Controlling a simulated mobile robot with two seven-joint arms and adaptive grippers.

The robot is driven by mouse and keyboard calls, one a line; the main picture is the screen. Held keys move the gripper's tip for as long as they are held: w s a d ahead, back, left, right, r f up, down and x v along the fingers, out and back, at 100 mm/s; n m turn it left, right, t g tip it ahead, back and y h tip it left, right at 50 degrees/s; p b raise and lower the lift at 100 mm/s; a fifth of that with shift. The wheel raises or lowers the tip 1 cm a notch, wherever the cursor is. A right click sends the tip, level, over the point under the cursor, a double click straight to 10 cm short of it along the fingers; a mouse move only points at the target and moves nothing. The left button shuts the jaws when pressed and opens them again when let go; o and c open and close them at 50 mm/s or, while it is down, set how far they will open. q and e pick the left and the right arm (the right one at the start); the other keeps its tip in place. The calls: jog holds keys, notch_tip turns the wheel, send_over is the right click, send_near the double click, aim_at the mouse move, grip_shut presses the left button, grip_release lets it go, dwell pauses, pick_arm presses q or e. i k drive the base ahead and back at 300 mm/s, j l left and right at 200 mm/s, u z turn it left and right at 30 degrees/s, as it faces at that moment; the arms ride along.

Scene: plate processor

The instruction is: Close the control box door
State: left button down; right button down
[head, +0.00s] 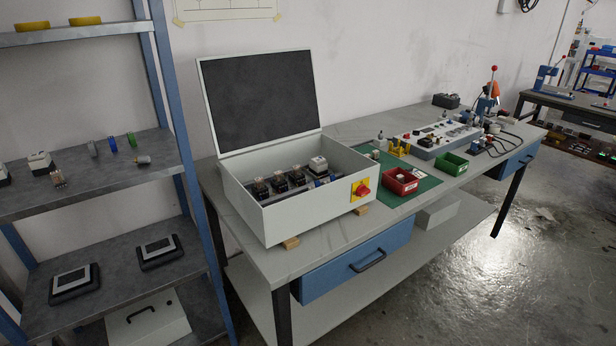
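The control box (310,222) is a white open-topped case on the near left end of the grey workbench, resting on small wooden blocks. Its door (262,98) is a white-framed panel with a dark inner face. The door stands up, tilted back from the rear edge, so the box is wide open. Inside are several relays and a white component. A red rotary switch on a yellow plate (362,189) is on the front right of the box. Neither gripper is in the head view.
A blue-framed shelf (95,175) stands close at the left. A green mat (425,184) with a red bin (400,182) and a green bin (451,164) lies right of the box. A blue drawer (356,258) is below the bench top. The floor (500,270) at the right is clear.

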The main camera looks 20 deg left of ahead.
aim_at(253, 100)
jog(key=i+j, duration=0.1)
jog(key=j, duration=0.2)
jog(key=i+j+u, duration=0.1)
jog(key=j, duration=0.2)
jog(key=i+j+u, duration=0.1)
jog(key=k+j, duration=0.15)
jog(key=k, duration=0.3)
jog(key=k+u, duration=0.15)
jog(key=u, duration=2.75)
jog(key=k+l+u, duration=0.2)
jog(key=u, duration=0.15)
jog(key=k+l+u, duration=0.3)
jog(key=k+l, duration=1.4)
